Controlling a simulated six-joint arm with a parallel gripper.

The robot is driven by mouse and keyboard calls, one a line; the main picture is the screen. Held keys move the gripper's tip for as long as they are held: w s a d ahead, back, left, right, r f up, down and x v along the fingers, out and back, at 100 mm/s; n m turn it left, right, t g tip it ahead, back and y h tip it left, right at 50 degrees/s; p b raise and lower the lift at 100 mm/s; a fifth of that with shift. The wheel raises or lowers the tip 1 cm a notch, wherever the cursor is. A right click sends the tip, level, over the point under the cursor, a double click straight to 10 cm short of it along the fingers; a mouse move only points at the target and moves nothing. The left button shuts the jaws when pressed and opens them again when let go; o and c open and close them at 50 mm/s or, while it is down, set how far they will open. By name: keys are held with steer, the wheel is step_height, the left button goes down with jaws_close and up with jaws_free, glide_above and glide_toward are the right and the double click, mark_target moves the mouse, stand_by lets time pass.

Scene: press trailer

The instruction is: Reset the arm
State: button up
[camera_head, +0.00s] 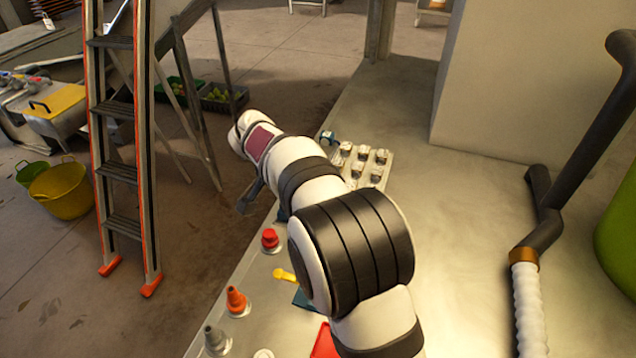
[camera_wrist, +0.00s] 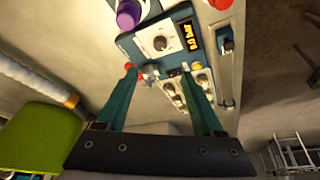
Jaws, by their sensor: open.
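My arm reaches from the bottom of the head view up and to the left, over the pale metal worktop (camera_head: 460,210). I cannot clearly make out the gripper in that view. In the wrist view my gripper (camera_wrist: 157,70) shows two teal fingers, spread apart with nothing held between them. Past the fingertips is a control panel (camera_wrist: 145,75) with a purple knob (camera_wrist: 128,14), a round dial (camera_wrist: 160,43) and a yellow-lit display (camera_wrist: 190,35). The fingers partly cover the lower panel. I cannot tell whether they touch it.
Along the worktop's left edge stand a red-topped piece (camera_head: 269,240), an orange cone (camera_head: 237,301) and a grey cone (camera_head: 216,340). A block of knobs (camera_head: 375,165) lies beyond my arm. A dark pipe (camera_head: 580,135) and pale hose (camera_head: 528,300) stand right. A ladder (camera_head: 119,140) stands left.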

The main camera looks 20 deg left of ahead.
steer(key=s+d+r+g, duration=0.1)
steer(key=s+d+r, duration=0.1)
steer(key=s+d, duration=0.35)
steer(key=s+d+r+g+y, duration=0.1)
steer(key=s+d+r, duration=0.2)
steer(key=d, duration=0.5)
steer(key=s+d+r+g, duration=0.1)
steer(key=s+d+r, duration=0.1)
steer(key=s+d, duration=0.35)
steer(key=s+d+f+y, duration=0.1)
steer(key=s+d, duration=0.2)
steer(key=s, duration=0.5)
steer(key=s+d+f+g+y, duration=0.1)
steer(key=s+d+f+y, duration=0.1)
steer(key=s, duration=0.5)
steer(key=shift+s+d+f+n, duration=0.15)
steer(key=shift+s+d+n, duration=0.2)
steer(key=shift+d, duration=0.25)
